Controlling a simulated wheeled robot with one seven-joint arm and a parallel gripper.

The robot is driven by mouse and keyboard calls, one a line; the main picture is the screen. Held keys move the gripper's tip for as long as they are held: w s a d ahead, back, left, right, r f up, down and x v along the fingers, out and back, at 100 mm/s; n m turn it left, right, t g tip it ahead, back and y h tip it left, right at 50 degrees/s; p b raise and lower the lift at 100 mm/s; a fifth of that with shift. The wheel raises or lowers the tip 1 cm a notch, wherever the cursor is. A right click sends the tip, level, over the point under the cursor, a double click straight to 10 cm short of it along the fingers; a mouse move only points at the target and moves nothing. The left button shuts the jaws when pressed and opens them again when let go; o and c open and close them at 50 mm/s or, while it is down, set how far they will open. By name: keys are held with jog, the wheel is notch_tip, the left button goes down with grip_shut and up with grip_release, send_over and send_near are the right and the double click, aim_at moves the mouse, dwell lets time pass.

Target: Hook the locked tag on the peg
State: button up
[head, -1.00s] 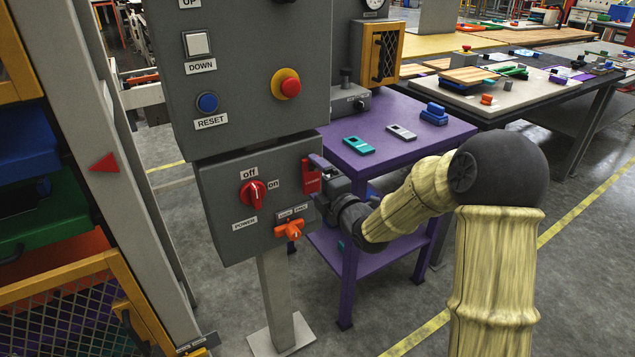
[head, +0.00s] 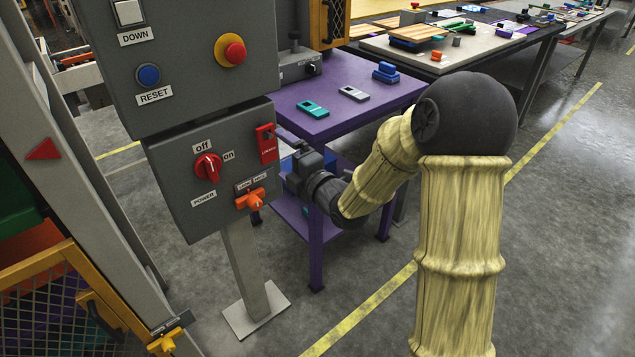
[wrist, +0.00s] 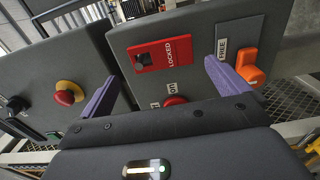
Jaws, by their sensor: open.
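The red tag (head: 267,143) lies flat against the right part of the grey power box (head: 185,215), upright in the head view. In the wrist view the red tag (wrist: 170,53) reads LOCKED. A dark peg (wrist: 142,60) shows at the hole in its end; the tag appears to hang around it. My gripper (head: 287,140) is just right of the tag, apart from it in the head view. In the wrist view my gripper (wrist: 164,68) has its two purple fingers spread wide on either side of the tag, with nothing between them touching.
The red power switch (head: 207,167) points near off. An orange knob (head: 251,200) sits below the tag, close to one finger in the wrist view. A purple table (head: 340,125) behind my gripper bears a teal tag (head: 313,108) and a grey tag (head: 354,93).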

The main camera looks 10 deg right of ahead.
jog(key=b+v, duration=0.7)
jog(key=v, duration=0.5)
jog(key=shift+d, duration=0.1)
